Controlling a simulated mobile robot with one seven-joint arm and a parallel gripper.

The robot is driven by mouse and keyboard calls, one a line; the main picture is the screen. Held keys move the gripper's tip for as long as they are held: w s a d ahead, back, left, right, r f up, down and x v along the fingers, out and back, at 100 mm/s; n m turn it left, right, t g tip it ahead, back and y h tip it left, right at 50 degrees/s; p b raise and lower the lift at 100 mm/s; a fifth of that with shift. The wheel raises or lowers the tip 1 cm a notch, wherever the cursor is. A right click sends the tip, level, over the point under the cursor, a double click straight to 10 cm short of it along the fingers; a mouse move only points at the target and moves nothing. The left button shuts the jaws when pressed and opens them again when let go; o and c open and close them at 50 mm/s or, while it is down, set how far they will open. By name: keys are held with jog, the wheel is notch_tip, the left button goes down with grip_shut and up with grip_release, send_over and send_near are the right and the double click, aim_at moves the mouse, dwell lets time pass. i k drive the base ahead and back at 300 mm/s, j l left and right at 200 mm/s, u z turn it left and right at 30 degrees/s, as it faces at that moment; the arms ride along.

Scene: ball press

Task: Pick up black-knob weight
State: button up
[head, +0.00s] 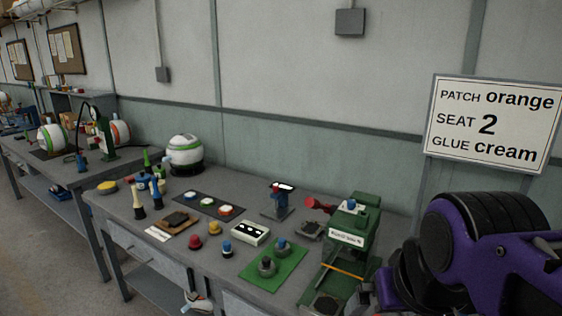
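A green mat (291,268) lies on the front of the workbench, left of a green press. Two grey weights stand upright on it. The front-left one is the black-knob weight (267,268), with a dark knob on top. The other weight (282,250) stands just behind and to its right, with a bluish-green knob. Nothing holds either weight. My purple and black arm fills the right side of the head view, right of the press. I cannot make out its gripper fingers.
The green press (352,240) stands close to the mat's right. A white box with dark holes (250,233) lies behind the mat. Yellow-, red- and blue-topped pieces (226,248) stand to its left. A sign (491,124) reads "PATCH orange, SEAT 2, GLUE cream".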

aim_at(266, 268)
jog(key=z, duration=0.55)
jog(key=j+z, duration=0.7)
jog(key=z, duration=0.2)
jog(key=j+z, duration=0.2)
jog(key=j, duration=0.2)
jog(key=k+j+z, duration=0.2)
jog(key=j, duration=0.15)
